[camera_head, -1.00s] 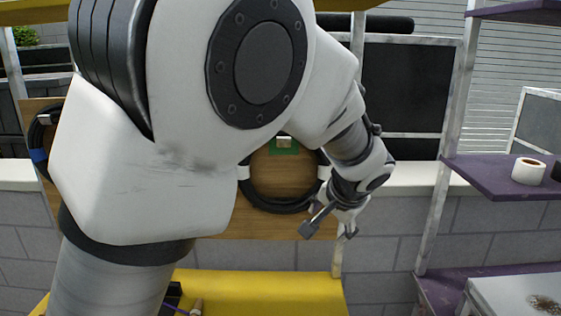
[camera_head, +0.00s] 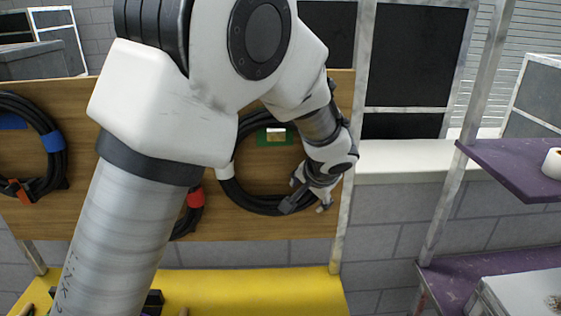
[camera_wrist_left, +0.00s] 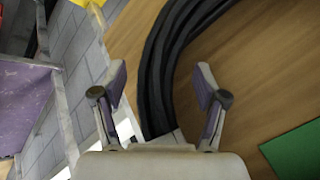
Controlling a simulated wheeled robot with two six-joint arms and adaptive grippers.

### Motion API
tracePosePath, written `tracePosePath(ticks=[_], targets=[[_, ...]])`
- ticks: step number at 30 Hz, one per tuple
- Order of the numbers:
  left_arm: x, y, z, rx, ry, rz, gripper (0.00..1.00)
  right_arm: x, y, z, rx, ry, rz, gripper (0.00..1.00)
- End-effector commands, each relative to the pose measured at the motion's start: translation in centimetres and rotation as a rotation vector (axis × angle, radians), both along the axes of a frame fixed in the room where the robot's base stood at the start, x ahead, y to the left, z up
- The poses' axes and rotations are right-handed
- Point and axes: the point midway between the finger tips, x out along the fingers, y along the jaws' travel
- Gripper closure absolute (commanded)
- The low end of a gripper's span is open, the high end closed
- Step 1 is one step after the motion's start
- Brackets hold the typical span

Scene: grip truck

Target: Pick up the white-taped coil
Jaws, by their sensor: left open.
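The white-taped coil (camera_head: 262,207) is a black cable ring hanging on the wooden board, with white tape (camera_head: 226,171) on its left side. My left gripper (camera_head: 308,203) is at the coil's lower right, with its fingers apart. In the left wrist view the black cable (camera_wrist_left: 156,85) runs between the two open fingers (camera_wrist_left: 160,84), and a piece of white tape (camera_wrist_left: 172,137) shows near the gripper's base. I cannot tell whether the fingers touch the cable. My left arm hides part of the coil's upper right. My right gripper is out of view.
A blue-taped coil (camera_head: 55,165) hangs at the left of the wooden board (camera_head: 105,222), and a red-taped coil (camera_head: 194,205) is mostly behind my arm. A green patch (camera_head: 266,140) is inside the white-taped coil. A yellow shelf (camera_head: 260,290) is below; purple shelves (camera_head: 495,165) stand at right.

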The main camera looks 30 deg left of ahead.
Motion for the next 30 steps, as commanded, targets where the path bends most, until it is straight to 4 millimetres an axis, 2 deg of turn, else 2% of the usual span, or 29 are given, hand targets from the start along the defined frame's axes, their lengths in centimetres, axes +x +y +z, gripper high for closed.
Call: tracePosePath(ticks=[7, 13, 25, 30], targets=[[0.2, 0.1, -0.4, 0.000, -0.002, -0.001, 0.27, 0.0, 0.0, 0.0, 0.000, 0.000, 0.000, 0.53], [0.2, 0.1, -0.4, 0.000, -0.001, 0.000, 0.98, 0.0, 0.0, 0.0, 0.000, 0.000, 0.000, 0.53], [0.3, 0.1, -0.1, 0.001, -0.002, -0.001, 1.00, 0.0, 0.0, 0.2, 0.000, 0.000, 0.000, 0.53], [0.5, 0.0, 1.1, 0.003, -0.003, -0.006, 1.00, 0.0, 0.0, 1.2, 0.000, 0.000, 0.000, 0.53]])
